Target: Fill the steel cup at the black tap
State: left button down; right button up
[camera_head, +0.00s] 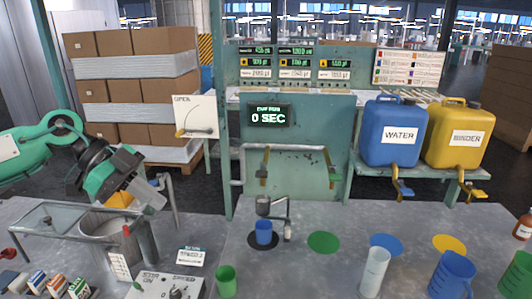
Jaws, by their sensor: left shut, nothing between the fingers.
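My left gripper (150,194) is above the mixing pot at the left, pointing down to the right, its fingers shut with nothing held. A small dark grey tap (272,206) stands at the middle of the bench, over a round black mat (253,244). A blue cup (264,231) stands upright on that mat, under the tap. I see no cup that is clearly steel; a tall pale grey cylinder (374,272) stands upright at the front, right of centre. My right gripper is out of view.
A grey pot (104,226) and a control box (165,288) stand at the left. A green cup (226,281) and blue jug (452,276) stand in front. Blue WATER (388,152) and yellow BINDER (454,155) canisters sit behind. A green mat (323,242) is bare. The display (269,115) reads 0 SEC.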

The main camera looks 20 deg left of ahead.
aim_at(262, 174)
jog(key=i, duration=1.2)
